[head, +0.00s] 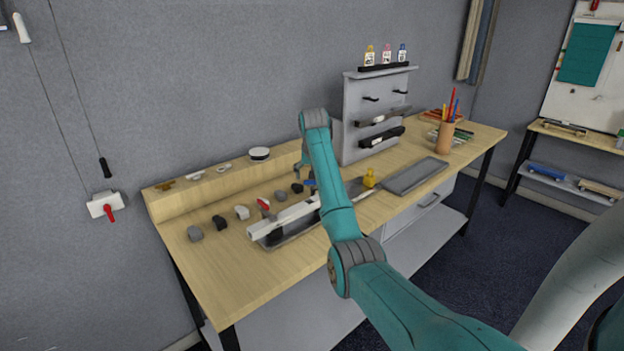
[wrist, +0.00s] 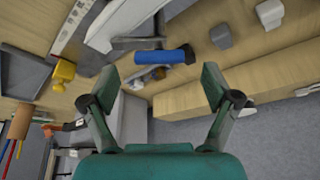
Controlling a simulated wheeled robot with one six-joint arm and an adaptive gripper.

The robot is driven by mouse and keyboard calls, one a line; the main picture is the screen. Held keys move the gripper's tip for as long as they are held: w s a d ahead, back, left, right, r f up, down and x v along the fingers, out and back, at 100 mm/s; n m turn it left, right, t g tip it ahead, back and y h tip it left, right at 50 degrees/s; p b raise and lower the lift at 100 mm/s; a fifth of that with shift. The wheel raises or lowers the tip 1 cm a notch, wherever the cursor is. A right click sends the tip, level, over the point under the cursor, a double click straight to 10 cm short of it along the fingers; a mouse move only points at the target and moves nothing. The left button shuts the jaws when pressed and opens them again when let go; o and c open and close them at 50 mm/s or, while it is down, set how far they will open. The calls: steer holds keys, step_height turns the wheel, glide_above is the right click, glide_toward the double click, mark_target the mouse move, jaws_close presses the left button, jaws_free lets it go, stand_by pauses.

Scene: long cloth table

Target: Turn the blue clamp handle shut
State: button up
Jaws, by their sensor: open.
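In the head view only a small blue bit of the handle (head: 309,183) shows beside my arm, at the far end of a long pale bar (head: 285,217). My gripper (wrist: 161,82) is open and empty. Its two fingers stand wide apart, and the handle lies between and beyond the fingertips, with no contact visible. In the head view my arm mostly hides the gripper and the clamp.
A red-handled clamp (head: 264,204) is at the bar's near end. Several grey and black knobs (head: 242,212) line the bench behind it. A yellow piece (head: 369,178) and a grey tray (head: 415,177) are to the right. A grey tool panel (head: 360,105) stands behind.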

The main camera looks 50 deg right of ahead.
steer(key=shift+x, duration=1.15)
steer(key=c, duration=1.1)
steer(key=shift+c, duration=0.2)
steer(key=shift+m, duration=0.3)
steer(key=m+g, duration=0.1)
steer(key=m, duration=0.3)
steer(key=shift+w+a+g+h, duration=0.1)
steer(key=shift+w+g+h, duration=0.05)
steer(key=shift+g+h, duration=0.2)
steer(key=m+g, duration=0.1)
steer(key=m, duration=0.1)
steer(key=m+g, duration=0.1)
steer(key=m, duration=0.2)
steer(key=shift+w+m, duration=0.2)
steer(key=shift+m, duration=0.1)
